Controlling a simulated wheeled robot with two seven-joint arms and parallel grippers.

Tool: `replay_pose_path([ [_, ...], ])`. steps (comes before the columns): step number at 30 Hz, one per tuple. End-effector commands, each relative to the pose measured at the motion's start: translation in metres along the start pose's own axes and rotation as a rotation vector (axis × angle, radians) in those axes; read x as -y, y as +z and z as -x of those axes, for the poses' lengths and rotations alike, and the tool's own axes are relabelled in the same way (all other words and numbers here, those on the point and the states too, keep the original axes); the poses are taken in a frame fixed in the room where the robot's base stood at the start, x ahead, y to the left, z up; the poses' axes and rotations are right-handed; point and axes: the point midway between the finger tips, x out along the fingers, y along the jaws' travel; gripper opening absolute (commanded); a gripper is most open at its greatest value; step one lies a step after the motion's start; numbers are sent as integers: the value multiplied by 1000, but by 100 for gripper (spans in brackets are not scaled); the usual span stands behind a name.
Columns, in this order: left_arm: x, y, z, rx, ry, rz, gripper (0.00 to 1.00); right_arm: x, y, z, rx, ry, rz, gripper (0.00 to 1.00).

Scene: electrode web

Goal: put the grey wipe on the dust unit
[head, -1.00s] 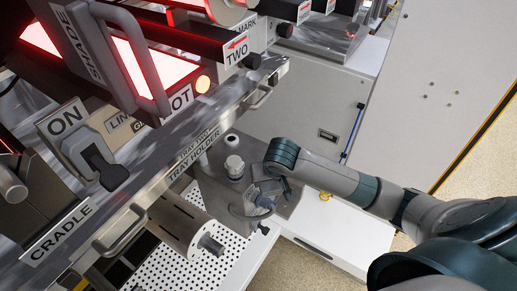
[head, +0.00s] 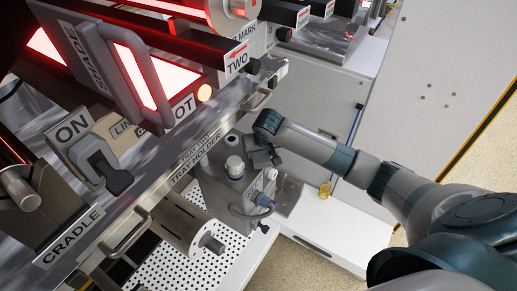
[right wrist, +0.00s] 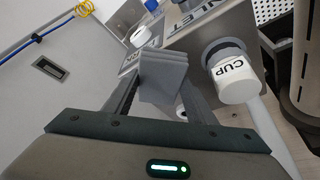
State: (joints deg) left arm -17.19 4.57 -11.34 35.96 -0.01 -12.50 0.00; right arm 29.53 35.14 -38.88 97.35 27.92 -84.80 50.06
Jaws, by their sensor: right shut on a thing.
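My right gripper (head: 264,158) is shut on the grey wipe (right wrist: 163,76), which shows as a folded, layered grey pad between the fingers in the right wrist view. In the head view the gripper is beside the upper right of a grey metal box (head: 222,190) with round fittings on top, which looks like the dust unit. In the right wrist view this box (right wrist: 212,35) carries an INLET label and a white CUP (right wrist: 236,78) on its side. The wipe appears in front of the box's edge; I cannot tell whether they touch. My left gripper is not in view.
The long metal rail marked TRAY HOLDER (head: 160,180) runs along the left, with handles. A perforated white plate (head: 185,262) lies below the box.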

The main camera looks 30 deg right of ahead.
Motion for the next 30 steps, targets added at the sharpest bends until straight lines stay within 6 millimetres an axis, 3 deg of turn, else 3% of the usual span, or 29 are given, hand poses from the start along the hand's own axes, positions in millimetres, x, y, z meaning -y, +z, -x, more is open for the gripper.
replay_pose_path([
  [11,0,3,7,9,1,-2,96,-1,-35,-12,-1,2,-3,33],
  [16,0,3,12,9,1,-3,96,0,-26,-25,-1,0,0,33],
  [28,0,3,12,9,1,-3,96,0,-24,-29,0,0,0,33],
  [29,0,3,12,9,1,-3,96,0,-24,-29,-1,0,0,58],
  [30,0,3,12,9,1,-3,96,0,-24,-29,-1,0,0,67],
])
